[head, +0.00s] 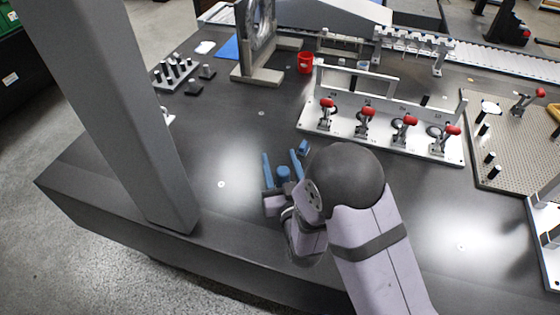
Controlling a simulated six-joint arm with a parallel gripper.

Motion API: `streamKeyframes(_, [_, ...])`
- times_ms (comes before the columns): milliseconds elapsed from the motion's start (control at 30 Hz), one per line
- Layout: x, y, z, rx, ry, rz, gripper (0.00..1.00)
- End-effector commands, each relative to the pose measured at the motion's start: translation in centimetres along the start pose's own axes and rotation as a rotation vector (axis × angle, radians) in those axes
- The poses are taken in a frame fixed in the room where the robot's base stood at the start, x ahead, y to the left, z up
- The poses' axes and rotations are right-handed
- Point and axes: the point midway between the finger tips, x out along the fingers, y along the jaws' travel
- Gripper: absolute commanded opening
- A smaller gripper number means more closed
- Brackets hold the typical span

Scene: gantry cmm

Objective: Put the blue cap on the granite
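The granite (228,140) is the broad dark table top under my arm. My gripper (281,159) is low over its near part, with two blue fingers spread apart and pointing away from me. A small round blue piece, which looks like the blue cap (283,174), sits between the fingers near the gripper body, with gaps on both sides. I cannot tell whether it rests on the granite. Another small blue piece (304,147) lies just beyond the right fingertip; I cannot tell what it is. My wrist hides part of the area behind the fingers.
A white clamp fixture (380,133) with red-handled clamps stands right of my gripper. A red cup (305,62) and a metal frame stand farther back. A pin block (174,73) is at the far left. A thick grey column (120,110) rises on the left. Granite left of my gripper is clear.

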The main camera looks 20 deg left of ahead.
Motion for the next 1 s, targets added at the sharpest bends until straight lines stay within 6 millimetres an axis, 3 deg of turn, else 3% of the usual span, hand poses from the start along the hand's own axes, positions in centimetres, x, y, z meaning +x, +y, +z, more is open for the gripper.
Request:
streamKeyframes(367, [0.0, 0.0, -0.2, 0.0, -0.001, 0.0, 0.48])
streamKeyframes(800, [-5.5, -0.7, 0.2, -0.001, 0.0, -0.002, 0.48])
streamKeyframes(1000, [-7.1, -0.7, 0.1, 0.0, -0.001, 0.0, 0.48])
